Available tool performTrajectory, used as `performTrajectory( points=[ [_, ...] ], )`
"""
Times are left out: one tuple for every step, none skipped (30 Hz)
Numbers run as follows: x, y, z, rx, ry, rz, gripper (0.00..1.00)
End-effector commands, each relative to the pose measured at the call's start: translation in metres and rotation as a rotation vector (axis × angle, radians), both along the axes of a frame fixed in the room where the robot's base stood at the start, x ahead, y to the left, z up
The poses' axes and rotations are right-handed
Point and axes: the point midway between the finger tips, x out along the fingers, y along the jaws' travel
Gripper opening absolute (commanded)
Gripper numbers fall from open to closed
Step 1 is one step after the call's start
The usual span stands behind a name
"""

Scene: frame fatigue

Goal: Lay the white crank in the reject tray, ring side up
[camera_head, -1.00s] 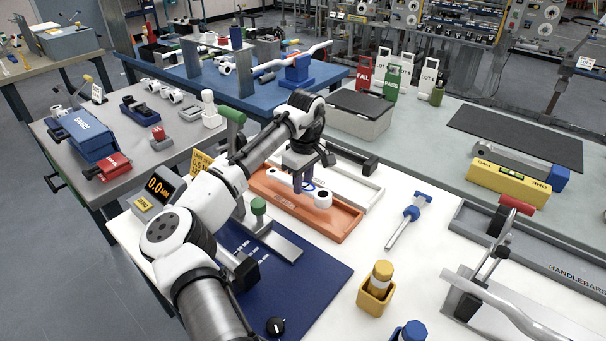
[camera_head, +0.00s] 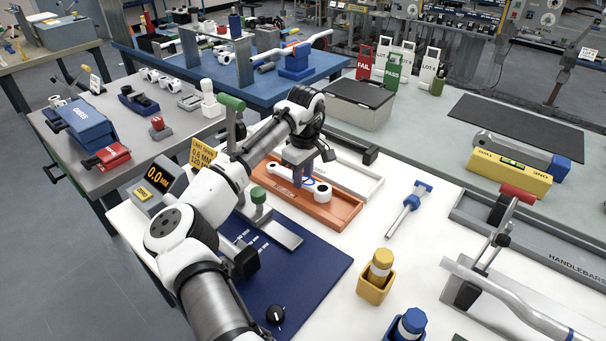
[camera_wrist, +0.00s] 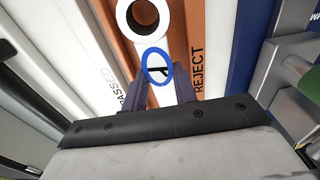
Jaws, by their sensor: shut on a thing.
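The white crank (camera_head: 326,195) lies lengthwise within the outline of the orange reject tray (camera_head: 338,216) in the head view. My gripper (camera_head: 302,182) is shut on its shank from above. In the wrist view the crank (camera_wrist: 177,44) runs between the two dark fingers (camera_wrist: 164,92), with its round holed end at the top. A blue ring mark (camera_wrist: 147,72) on the crank faces up toward the camera. The tray's REJECT lettering (camera_wrist: 197,70) shows beside it. I cannot tell whether the crank touches the tray floor. The far end is partly hidden by my gripper.
A white PASSED tray (camera_head: 372,185) lies right alongside the reject tray. A blue mat (camera_head: 315,268) and a green-knobbed fixture (camera_head: 258,198) are close in front.

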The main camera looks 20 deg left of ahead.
Motion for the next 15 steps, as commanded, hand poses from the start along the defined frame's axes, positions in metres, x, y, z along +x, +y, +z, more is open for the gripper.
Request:
performTrajectory(
  points=[
    [0.0001,-0.0001,-0.0004,0.000,-0.001,0.000,0.00],
    [0.0001,-0.0002,-0.0010,0.000,-0.001,0.000,0.00],
    [0.0001,-0.0003,-0.0017,0.000,-0.001,0.000,0.00],
    [0.0001,-0.0003,-0.0024,-0.001,-0.001,0.000,0.00],
    [0.0001,-0.0003,-0.0030,-0.001,-0.001,-0.001,0.00],
    [0.0001,-0.0004,-0.0039,-0.001,-0.001,-0.001,0.00],
    [0.0000,-0.0005,-0.0045,-0.001,-0.001,-0.001,0.00],
    [0.0001,-0.0005,-0.0051,-0.002,0.000,-0.001,0.00],
    [0.0001,-0.0005,-0.0060,-0.002,0.000,-0.001,0.00],
    [0.0001,-0.0005,-0.0066,-0.002,0.000,-0.001,0.00],
    [0.0001,-0.0005,-0.0071,-0.001,-0.001,-0.001,0.00],
    [0.0002,-0.0004,-0.0079,-0.001,-0.001,-0.001,0.00],
    [0.0002,-0.0004,-0.0084,-0.001,-0.001,-0.001,0.00],
    [0.0002,-0.0003,-0.0090,0.000,-0.001,-0.001,0.00],
    [0.0002,-0.0002,-0.0092,0.000,-0.001,0.000,0.29]
  ],
)
